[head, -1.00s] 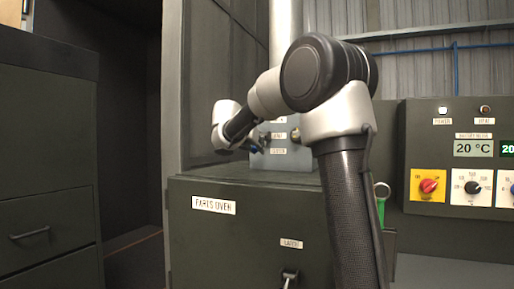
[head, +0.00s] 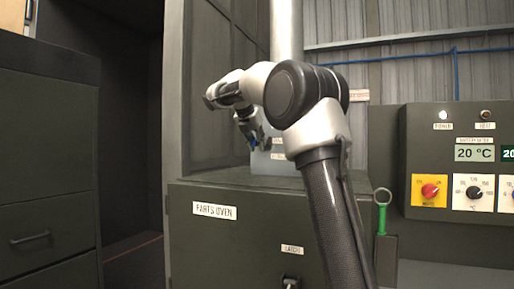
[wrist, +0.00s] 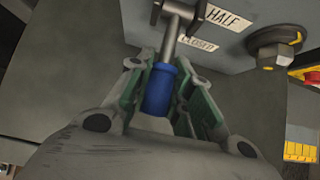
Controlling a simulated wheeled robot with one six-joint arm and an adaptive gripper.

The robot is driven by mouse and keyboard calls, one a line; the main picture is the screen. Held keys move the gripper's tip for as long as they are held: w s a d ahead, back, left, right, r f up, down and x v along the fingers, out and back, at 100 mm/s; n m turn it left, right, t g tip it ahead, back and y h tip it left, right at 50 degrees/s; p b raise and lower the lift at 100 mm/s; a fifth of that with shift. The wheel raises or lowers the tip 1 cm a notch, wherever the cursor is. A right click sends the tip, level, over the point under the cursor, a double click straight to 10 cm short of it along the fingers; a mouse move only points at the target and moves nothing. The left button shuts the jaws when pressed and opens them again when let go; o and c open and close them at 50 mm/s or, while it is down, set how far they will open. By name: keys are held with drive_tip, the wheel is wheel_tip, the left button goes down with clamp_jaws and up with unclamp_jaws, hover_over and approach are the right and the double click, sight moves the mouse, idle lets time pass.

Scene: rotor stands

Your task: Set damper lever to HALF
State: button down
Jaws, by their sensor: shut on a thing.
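The damper lever (wrist: 168,45) is a grey metal rod with a blue grip (wrist: 158,90) at its end. In the wrist view the blue grip sits between the green-padded fingers of my gripper (wrist: 153,92), which is shut on it. The rod runs up to a pivot at the top edge. Right of the rod are a HALF label (wrist: 228,18) and, lower, a CLOSED label (wrist: 197,44); the rod lies close to CLOSED. In the head view my gripper (head: 255,142) is in front of the grey damper box (head: 288,164), and my arm hides most of the lever and labels.
The damper box stands on the parts oven (head: 240,235), below a vertical duct (head: 287,30). A control panel (head: 460,160) with knobs is at right. A green-handled tool (head: 382,215) hangs beside the oven.

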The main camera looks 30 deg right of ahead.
drive_tip(key=shift+r+g+y, duration=0.3)
drive_tip(key=shift+r, duration=0.05)
idle(0.3)
drive_tip(key=c, duration=1.3)
unclamp_jaws()
drive_tip(key=shift+o, duration=0.2)
drive_tip(key=shift+r, duration=0.1)
drive_tip(key=v, duration=1.1)
drive_tip(key=shift+s+a+r, duration=0.2)
drive_tip(key=shift+r, duration=0.1)
